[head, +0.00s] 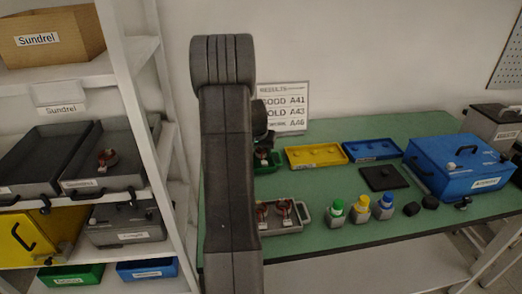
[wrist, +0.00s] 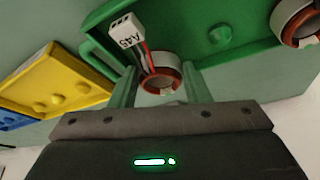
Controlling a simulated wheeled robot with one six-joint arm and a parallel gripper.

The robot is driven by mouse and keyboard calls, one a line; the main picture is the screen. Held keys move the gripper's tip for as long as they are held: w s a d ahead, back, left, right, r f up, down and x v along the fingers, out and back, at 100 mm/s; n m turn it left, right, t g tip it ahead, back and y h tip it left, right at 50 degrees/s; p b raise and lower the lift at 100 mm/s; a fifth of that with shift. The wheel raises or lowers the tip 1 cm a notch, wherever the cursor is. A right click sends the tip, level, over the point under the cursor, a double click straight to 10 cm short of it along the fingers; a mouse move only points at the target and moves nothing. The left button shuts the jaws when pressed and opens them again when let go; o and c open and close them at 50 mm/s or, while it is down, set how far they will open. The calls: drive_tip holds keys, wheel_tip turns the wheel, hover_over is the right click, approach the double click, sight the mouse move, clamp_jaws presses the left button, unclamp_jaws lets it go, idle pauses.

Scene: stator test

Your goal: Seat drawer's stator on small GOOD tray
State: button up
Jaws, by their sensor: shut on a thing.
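In the wrist view my gripper (wrist: 160,88) is shut on a stator (wrist: 161,72), a copper-coloured ring with a pale rim. A bare peg and another stator (wrist: 296,18) show on that tray to the right. In the head view my arm hides the gripper and most of the green tray (head: 277,160). A stator (head: 107,157) lies in an open grey drawer (head: 130,180).
Yellow (head: 316,155) and blue (head: 372,150) trays stand right of the green one. A grey tray (head: 283,230) with two stators, several bottles, a black plate (head: 385,178) and a blue box (head: 458,168) are on the green table. A results sign (head: 284,107) stands behind.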

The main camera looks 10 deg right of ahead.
drive_tip(key=shift+f+b, duration=0.25)
drive_tip(key=shift+b, duration=0.15)
idle(0.4)
drive_tip(key=o, duration=0.9)
drive_tip(key=shift+r, duration=0.2)
drive_tip(key=shift+r+p, duration=1.5)
drive_tip(key=shift+r, duration=0.85)
